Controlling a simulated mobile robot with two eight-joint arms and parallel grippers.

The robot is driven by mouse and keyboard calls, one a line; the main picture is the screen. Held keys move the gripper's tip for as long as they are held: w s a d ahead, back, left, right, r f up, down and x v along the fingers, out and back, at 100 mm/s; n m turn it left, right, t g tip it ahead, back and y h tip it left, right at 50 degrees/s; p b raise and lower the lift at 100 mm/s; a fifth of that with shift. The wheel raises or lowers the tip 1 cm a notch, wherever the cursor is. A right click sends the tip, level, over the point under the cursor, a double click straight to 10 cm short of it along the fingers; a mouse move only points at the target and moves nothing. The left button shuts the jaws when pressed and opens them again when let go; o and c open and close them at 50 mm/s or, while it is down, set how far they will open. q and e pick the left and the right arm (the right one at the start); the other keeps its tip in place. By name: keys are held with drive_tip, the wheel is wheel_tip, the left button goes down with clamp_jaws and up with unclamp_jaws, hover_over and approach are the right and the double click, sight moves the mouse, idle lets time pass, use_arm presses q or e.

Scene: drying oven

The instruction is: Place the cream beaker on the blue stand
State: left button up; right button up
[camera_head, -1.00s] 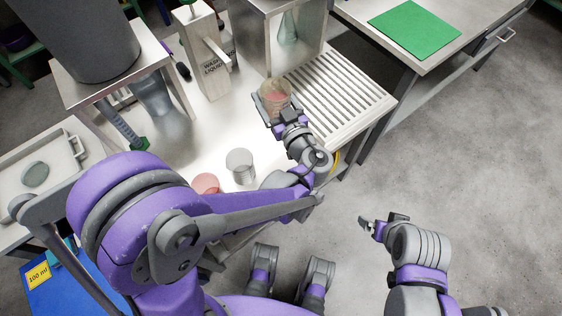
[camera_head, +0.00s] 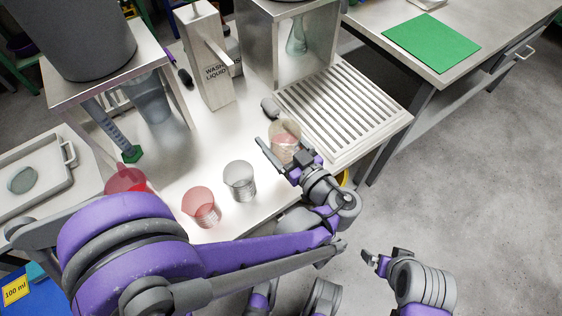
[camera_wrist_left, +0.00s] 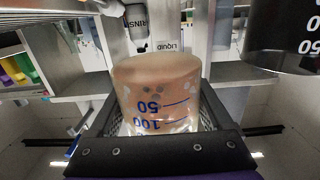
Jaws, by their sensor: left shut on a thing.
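The cream beaker (camera_head: 285,136) is in my left gripper (camera_head: 284,152), near the front left corner of the slatted rack. In the left wrist view the beaker (camera_wrist_left: 158,92) looks tan, with 50 and 100 marks that read upside down, and sits between the two fingers. My left gripper is shut on it. A blue surface (camera_head: 45,296) with a yellow "100 ml" label shows at the bottom left corner, partly cut off and partly behind my arm. My right gripper (camera_head: 375,260) is at the lower right, over the floor; its finger gap is unclear.
A clear beaker (camera_head: 239,181) and two red beakers (camera_head: 201,207) (camera_head: 127,183) stand left of my left gripper, near my arm. The slatted rack (camera_head: 345,110) is behind right.

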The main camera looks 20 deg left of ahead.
use_arm(q)
wheel_tip(320, 180, down, 8)
drive_tip(key=shift+b, duration=1.2)
drive_tip(key=shift+f, duration=0.1)
drive_tip(key=o, duration=1.5)
drive_tip(key=shift+f, duration=0.1)
